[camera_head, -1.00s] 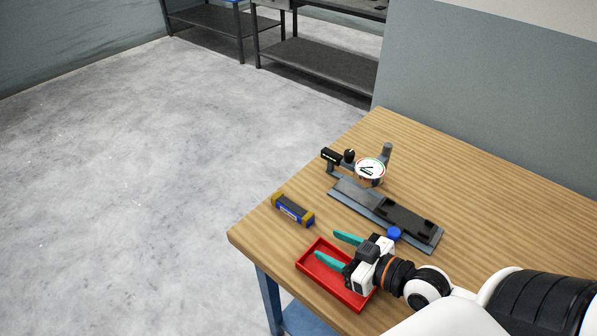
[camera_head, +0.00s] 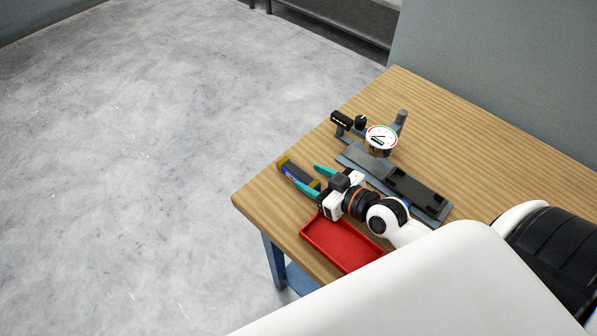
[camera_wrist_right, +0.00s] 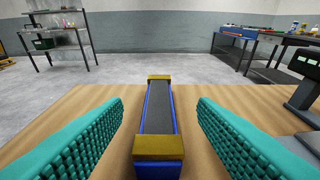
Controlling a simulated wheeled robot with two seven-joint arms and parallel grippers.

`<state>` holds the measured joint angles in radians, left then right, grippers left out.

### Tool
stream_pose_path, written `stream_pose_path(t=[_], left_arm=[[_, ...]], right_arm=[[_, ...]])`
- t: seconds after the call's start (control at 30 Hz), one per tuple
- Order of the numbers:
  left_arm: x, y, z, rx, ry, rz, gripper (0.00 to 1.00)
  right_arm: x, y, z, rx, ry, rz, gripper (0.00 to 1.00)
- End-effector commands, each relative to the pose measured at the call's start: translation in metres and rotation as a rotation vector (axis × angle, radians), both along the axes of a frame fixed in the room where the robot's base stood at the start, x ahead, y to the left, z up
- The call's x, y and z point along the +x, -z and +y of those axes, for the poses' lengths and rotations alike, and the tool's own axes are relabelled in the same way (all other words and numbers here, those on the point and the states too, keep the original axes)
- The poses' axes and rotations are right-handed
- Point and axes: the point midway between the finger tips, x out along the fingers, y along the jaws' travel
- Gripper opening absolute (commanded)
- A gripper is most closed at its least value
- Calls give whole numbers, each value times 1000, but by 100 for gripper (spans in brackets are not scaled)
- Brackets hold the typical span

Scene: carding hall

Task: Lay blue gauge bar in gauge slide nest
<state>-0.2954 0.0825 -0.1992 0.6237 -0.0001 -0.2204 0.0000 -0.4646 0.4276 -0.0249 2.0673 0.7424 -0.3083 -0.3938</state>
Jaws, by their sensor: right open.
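The blue gauge bar (camera_head: 299,173), dark on top with brass-yellow ends, lies on the wooden table near its left edge. In the right wrist view the bar (camera_wrist_right: 160,110) runs lengthwise between the two teal fingers, with a gap on each side. My right gripper (camera_head: 306,174) is open, its fingertips reaching to the bar from the right. The gauge slide (camera_head: 362,159) is a long grey plate with a dark nest section (camera_head: 416,188) at its right part; my right arm hides some of its near edge. My left gripper is out of view.
An empty red tray (camera_head: 342,243) lies under and in front of my right wrist. A round dial gauge (camera_head: 381,138) and a small black readout (camera_head: 341,120) stand behind the slide. The table's far right is bare. A wall stands behind the table.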

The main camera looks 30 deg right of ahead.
Motion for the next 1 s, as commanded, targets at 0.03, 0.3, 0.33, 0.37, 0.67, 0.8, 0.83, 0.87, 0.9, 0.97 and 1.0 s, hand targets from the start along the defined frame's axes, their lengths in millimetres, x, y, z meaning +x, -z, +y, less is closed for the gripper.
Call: stream_pose_path(t=[0.03, 0.3, 0.33, 0.37, 0.67, 0.8, 0.83, 0.87, 0.9, 0.97, 1.0], left_arm=[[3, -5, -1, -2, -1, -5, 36], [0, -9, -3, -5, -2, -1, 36], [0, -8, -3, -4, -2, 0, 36], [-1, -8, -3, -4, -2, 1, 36], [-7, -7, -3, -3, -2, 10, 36], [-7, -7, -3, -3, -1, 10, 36], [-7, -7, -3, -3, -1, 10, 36], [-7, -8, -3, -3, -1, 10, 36], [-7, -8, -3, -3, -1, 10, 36], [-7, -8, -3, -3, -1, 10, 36], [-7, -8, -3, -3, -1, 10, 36]], right_arm=[[9, 0, 3, 4, 3, -1, 53], [32, 12, 12, 1, 1, 0, 53], [32, 12, 12, 1, 1, 0, 53], [32, 12, 12, 1, 1, 0, 53], [32, 12, 12, 0, 1, 0, 27], [32, 12, 12, 0, 1, 0, 4], [32, 12, 12, 0, 1, 0, 0], [32, 11, 12, 0, 1, -2, 0], [32, 11, 12, 0, 1, -2, 0], [32, 11, 12, 0, 1, -2, 0], [32, 11, 12, 0, 1, -2, 0]])
